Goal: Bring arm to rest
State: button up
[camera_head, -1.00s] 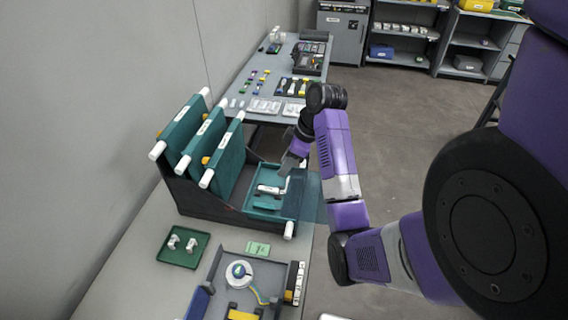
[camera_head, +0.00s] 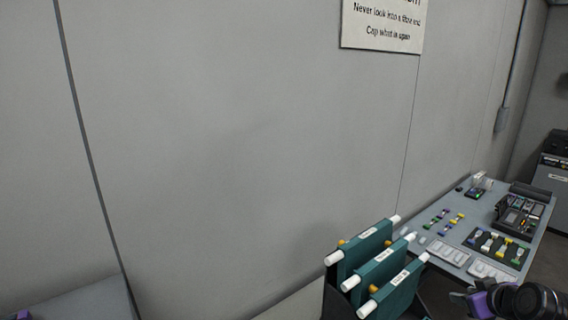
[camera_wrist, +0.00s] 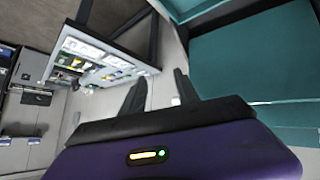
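My gripper (camera_wrist: 160,92) shows in the wrist view with its two dark fingers spread apart and nothing between them. A large teal panel (camera_wrist: 255,55) fills the right of that view, beside the fingers. In the head view only a dark and purple part of my arm shows at the lower right corner; the gripper itself is out of that picture. The teal trays (camera_head: 375,270) with white end rods stand tilted in a dark rack at the bottom. The lower part of the rack is cut off.
A grey bench (camera_head: 440,215) with small coloured parts, white trays and a dark device (camera_head: 520,213) stands at the right. A grey wall (camera_head: 230,130) with a sign (camera_head: 382,25) fills most of the head view. A grey cabinet (camera_wrist: 30,100) shows at the wrist view's left.

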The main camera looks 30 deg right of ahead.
jog(key=a+m+t+h+b, duration=0.25)
jog(key=a+t, duration=0.45)
jog(key=a, duration=1.8)
jog(key=s+a+f+n+y+b, duration=0.1)
jog(key=s+a+n+y, duration=0.2)
jog(key=s+a, duration=0.5)
jog(key=s+a+f+n+y+b, duration=0.1)
jog(key=s+a+n+y, duration=0.2)
jog(key=a, duration=1.1)
jog(key=s+y, duration=0.2)
jog(key=s, duration=0.3)
jog(key=shift+s+a+n, duration=0.3)
jog(key=shift+a+n, duration=0.05)
jog(key=shift+y, duration=0.25)
